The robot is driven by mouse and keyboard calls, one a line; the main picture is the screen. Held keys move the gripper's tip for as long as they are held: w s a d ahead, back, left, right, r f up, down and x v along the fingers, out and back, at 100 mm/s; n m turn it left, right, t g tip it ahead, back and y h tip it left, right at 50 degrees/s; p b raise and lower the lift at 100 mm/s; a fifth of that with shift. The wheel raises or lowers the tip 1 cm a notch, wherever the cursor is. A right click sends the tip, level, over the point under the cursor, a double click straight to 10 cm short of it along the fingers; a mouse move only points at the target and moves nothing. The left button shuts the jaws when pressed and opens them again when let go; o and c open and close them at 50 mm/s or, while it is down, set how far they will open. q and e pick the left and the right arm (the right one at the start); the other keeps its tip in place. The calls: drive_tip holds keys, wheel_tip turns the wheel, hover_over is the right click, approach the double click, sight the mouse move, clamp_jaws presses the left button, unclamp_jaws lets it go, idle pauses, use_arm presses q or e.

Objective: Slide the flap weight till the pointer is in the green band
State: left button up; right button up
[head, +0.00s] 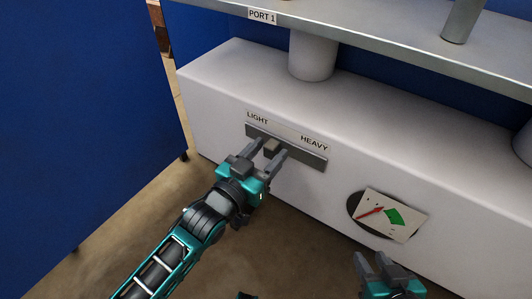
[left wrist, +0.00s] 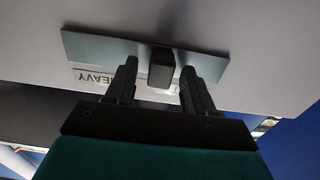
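The flap weight is a small grey block (head: 272,147) on a dark slide rail (head: 306,156) marked LIGHT at left and HEAVY at right. It sits left of the rail's middle. My left gripper (head: 268,153) is open with its fingers on either side of the block. In the left wrist view the block (left wrist: 161,68) stands between the two fingers (left wrist: 158,78), with gaps visible. The dial (head: 388,215) has a red pointer (head: 370,213) to the left of the green band (head: 399,217). My right gripper (head: 384,267) is at the bottom edge, fingers apart and empty.
The rail and dial are on the front of a long white housing (head: 215,92). A grey shelf (head: 400,48) labelled PORT 1 (head: 262,16) runs above it. A blue panel (head: 80,110) stands at left. The floor (head: 130,205) before the housing is clear.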

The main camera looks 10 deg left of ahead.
use_arm(q)
clamp_jaws()
use_arm(e)
drive_tip(key=shift+d+f, duration=0.1)
drive_tip(key=shift+f, duration=0.1)
idle(0.3)
use_arm(q)
drive_tip(key=d, duration=0.1)
drive_tip(key=s+d+p, duration=0.1)
drive_tip(key=d, duration=0.1)
drive_tip(key=shift+s+d, duration=0.15)
use_arm(e)
drive_tip(key=shift+d+r, duration=0.15)
drive_tip(key=shift+r, duration=0.25)
use_arm(q)
unclamp_jaws()
use_arm(e)
drive_tip(key=shift+s, duration=0.1)
use_arm(q)
drive_tip(key=shift+s, duration=0.1)
